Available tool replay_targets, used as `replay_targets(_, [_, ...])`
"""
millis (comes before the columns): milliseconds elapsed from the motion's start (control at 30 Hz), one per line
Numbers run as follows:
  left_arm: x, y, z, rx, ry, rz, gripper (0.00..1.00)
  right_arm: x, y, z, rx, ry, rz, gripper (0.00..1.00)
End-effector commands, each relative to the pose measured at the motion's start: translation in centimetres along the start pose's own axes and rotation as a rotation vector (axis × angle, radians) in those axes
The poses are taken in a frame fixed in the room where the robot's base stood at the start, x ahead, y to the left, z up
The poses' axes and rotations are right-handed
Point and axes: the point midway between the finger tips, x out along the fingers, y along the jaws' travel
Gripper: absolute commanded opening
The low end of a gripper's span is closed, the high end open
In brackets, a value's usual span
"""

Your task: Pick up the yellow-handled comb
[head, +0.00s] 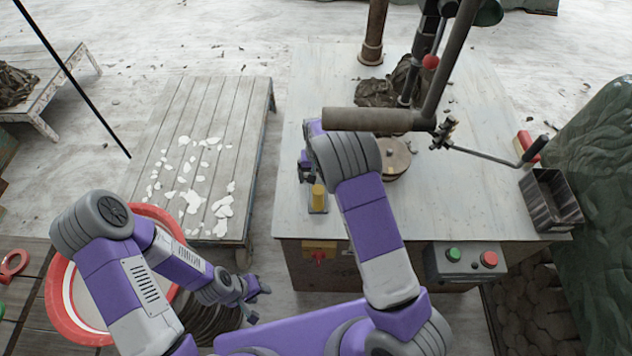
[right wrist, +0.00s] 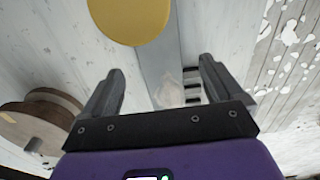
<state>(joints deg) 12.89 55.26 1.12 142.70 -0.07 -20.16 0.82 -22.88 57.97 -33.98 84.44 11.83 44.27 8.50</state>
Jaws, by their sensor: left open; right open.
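The yellow-handled comb (head: 318,198) is on the pale worktable (head: 420,215), near its front left edge. Its yellow handle stands up from a flat grey metal part. In the right wrist view the handle is a round yellow end at the top, and the grey part with slots (right wrist: 160,50) runs down between my fingers. My right gripper (head: 307,174) is open and empty, just behind the handle in the head view; its fingers also show in the right wrist view (right wrist: 161,72). My left gripper (head: 258,298) is open and empty, low beside the worktable.
A thick brown bar (head: 365,120) on a machine arm hangs over the worktable close to my right forearm. A round wooden disc (head: 392,158) lies right of my right wrist. A dark tin (head: 550,200) stands at the right edge. A slatted bench (head: 200,150) holds white scraps.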

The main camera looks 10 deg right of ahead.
Motion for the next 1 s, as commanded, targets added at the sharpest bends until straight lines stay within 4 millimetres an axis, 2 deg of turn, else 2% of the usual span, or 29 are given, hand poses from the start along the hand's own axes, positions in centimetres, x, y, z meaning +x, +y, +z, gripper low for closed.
replay_targets(100, [0.3, -0.1, 0.0, 0.0, 0.0, 0.0, 0.43, 2.2, 0.2, 0.2, 0.001, -0.004, 0.003, 0.94])
replay_targets(200, [0.4, -0.1, 0.0, 0.0, 0.0, 0.0, 0.43, 3.4, 0.2, 0.2, 0.001, -0.003, 0.002, 0.94])
replay_targets(467, [0.4, -0.1, 0.0, 0.0, 0.0, 0.0, 0.43, 3.7, 0.1, 0.1, 0.001, 0.0, 0.0, 0.92])
replay_targets(900, [0.4, -0.1, 0.0, 0.0, 0.0, 0.0, 0.43, 3.7, 0.1, 0.1, 0.002, 0.0, 0.0, 0.25])
replay_targets(933, [0.4, -0.1, 0.0, 0.0, 0.0, 0.0, 0.43, 3.7, 0.1, 0.1, 0.002, 0.0, 0.0, 0.2])
replay_targets(1000, [0.4, -0.1, 0.0, 0.0, 0.0, 0.0, 0.43, 3.6, 0.1, 0.1, 0.002, 0.001, -0.001, 0.18])
